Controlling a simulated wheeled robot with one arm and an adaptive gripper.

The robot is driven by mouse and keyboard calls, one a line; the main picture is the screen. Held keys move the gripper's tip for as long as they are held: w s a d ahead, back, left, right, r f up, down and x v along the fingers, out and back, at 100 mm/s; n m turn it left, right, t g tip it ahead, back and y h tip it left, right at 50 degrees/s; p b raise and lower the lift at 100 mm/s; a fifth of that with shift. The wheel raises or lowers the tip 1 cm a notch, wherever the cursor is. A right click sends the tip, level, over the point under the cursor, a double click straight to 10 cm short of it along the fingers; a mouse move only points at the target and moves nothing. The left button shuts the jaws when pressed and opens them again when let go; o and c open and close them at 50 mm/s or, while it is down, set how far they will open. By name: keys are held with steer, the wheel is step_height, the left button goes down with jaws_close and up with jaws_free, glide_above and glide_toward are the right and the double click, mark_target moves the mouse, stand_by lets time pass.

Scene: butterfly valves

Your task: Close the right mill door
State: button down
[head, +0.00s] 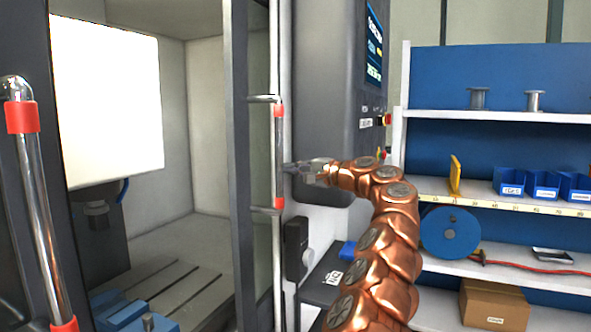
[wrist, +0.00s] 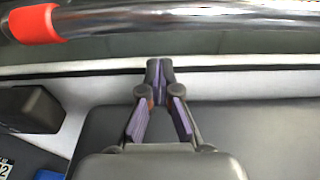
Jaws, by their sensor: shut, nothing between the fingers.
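The right mill door (head: 238,190) is a dark-framed panel standing to the right of the mill opening. Its handle (head: 279,150) is an upright chrome bar with red bands near both ends. My gripper (head: 288,168) is shut and empty, with its tips just right of the handle's middle. In the wrist view, the shut fingertips (wrist: 160,66) point toward the handle bar (wrist: 190,18), which crosses the top with a red band at left. A gap shows between tips and bar there; I cannot tell the depth between them. The mill interior is open to view.
The left door's handle (head: 36,190) stands at the far left. A control panel (head: 374,45) with buttons is on the mill's right front. Shelves (head: 480,115) with blue bins, a cable reel and a box (head: 493,305) stand at right.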

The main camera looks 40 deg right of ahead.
steer(key=s+a, duration=0.2)
steer(key=shift+s+a+f+b, duration=0.1)
steer(key=shift+a+b, duration=0.25)
steer(key=shift+b, duration=0.05)
stand_by(0.6)
steer(key=shift+s+a, duration=0.1)
steer(key=shift+a, duration=0.05)
stand_by(0.4)
